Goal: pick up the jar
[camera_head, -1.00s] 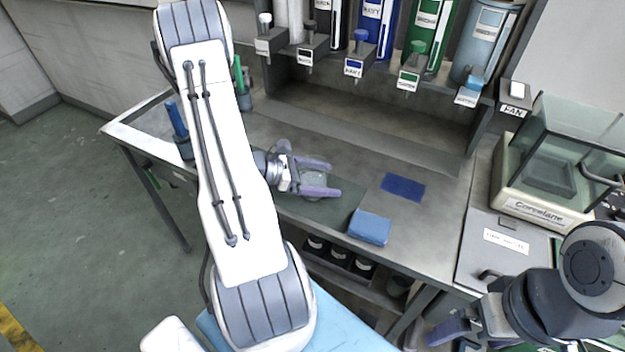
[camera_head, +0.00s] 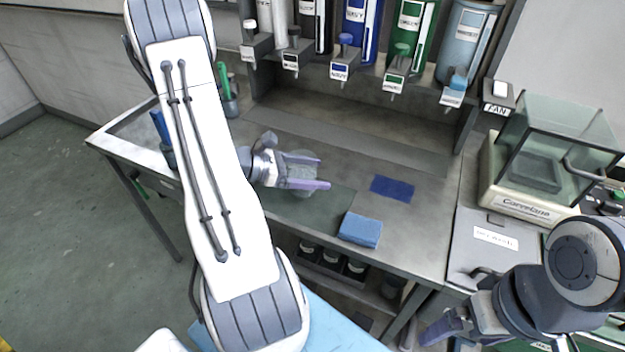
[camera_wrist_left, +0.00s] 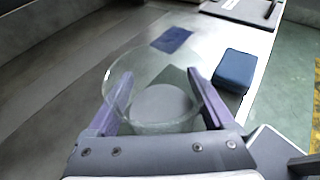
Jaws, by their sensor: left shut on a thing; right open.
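The jar (camera_head: 303,172) is clear glass and round. It stands between the two purple fingers of my left gripper (camera_head: 322,173), which is shut on it. The left wrist view shows the jar (camera_wrist_left: 150,110) large and upright, with a finger on either side. In the head view it appears slightly above the dark green mat (camera_head: 325,208), though the gap is hard to judge. My right gripper (camera_head: 440,334) is open, low at the right, away from the jar; part of it is outside the frame.
A blue block (camera_head: 360,229) lies near the bench's front edge, and a flat navy square (camera_head: 392,188) lies behind it. Labelled dispensers (camera_head: 339,72) line the back. A glass-sided balance (camera_head: 535,165) stands at right.

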